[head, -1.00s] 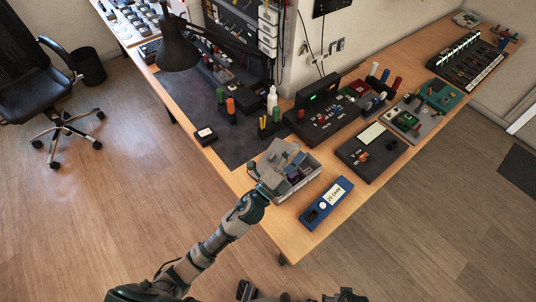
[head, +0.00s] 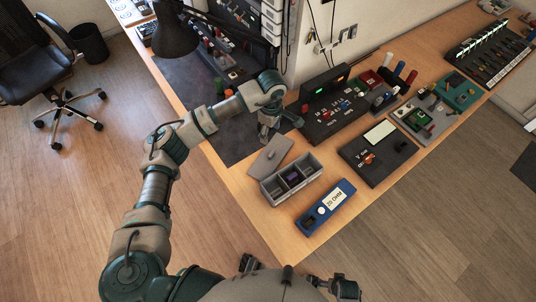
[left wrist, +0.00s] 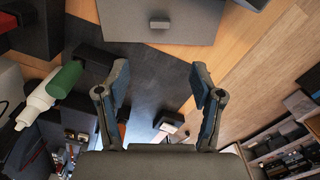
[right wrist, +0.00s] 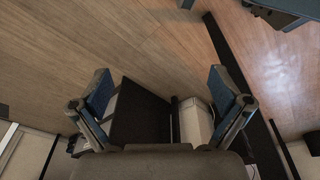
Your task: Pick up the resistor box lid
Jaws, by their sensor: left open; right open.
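The grey resistor box lid (head: 268,156) lies on the desk at the left of the open box, partly against the dark mat, with a small raised handle on top. The lid and its handle also fill the top of the left wrist view (left wrist: 185,32). The grey resistor box (head: 283,190) has compartments, with a dark purple item in one. My left gripper (head: 268,135) is open and empty beyond the lid, over the mat; its spread fingers show in the left wrist view (left wrist: 160,92). My right gripper (right wrist: 160,92) is open and empty, away from the desk.
A blue meter (head: 327,207) lies in front of the box. A black device with a pale screen (head: 378,153) and a black panel with a green display (head: 335,105) stand to the right. A lamp (head: 175,35) hangs over the dark mat (head: 235,150).

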